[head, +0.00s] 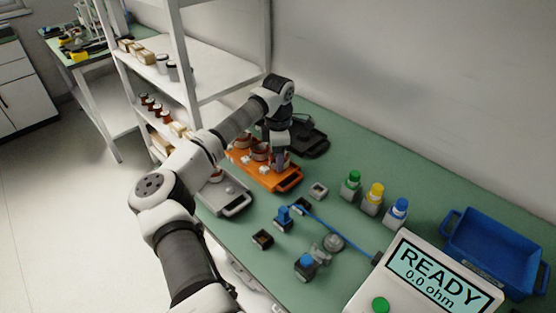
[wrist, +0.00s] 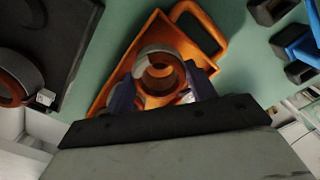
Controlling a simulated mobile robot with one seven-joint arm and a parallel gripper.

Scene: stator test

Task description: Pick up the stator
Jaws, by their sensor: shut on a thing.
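In the wrist view a stator (wrist: 160,72), a pale ring with copper windings inside, sits between the two fingers of my gripper (wrist: 162,95). The fingers are shut on it, one on each side. The orange tray (wrist: 178,22) lies right behind it; I cannot tell if the stator still touches the tray. In the head view my gripper (head: 279,160) points down at the right end of the orange tray (head: 287,184). The held stator is mostly hidden there. Other copper stators (head: 260,151) stand further left on that tray.
A grey tray (head: 236,205) lies left and a black tray (head: 312,140) behind. A white shelf rises behind the arm.

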